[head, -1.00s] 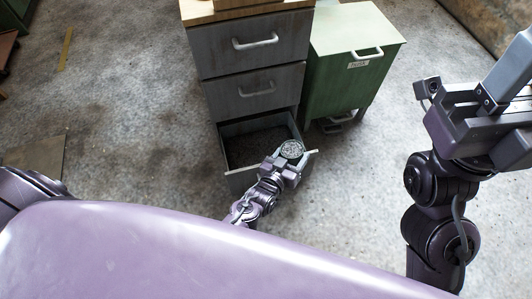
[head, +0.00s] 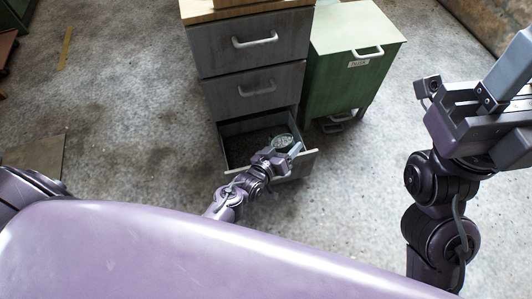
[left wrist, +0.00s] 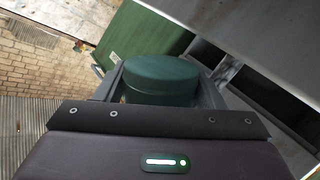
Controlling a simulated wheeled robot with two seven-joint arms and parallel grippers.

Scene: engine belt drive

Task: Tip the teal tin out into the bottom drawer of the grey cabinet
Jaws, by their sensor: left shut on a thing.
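The grey cabinet (head: 250,92) stands ahead in the head view with its bottom drawer (head: 303,163) pulled open. The drawer's inside looks dark. My left gripper (head: 283,149) is over the right part of the open drawer and shut on the teal tin (head: 283,139).
A green cabinet (head: 345,90) with a pale top and a label stands close to the right of the grey one. The grey cabinet's upper drawers (head: 255,45) are shut, with protruding handles.

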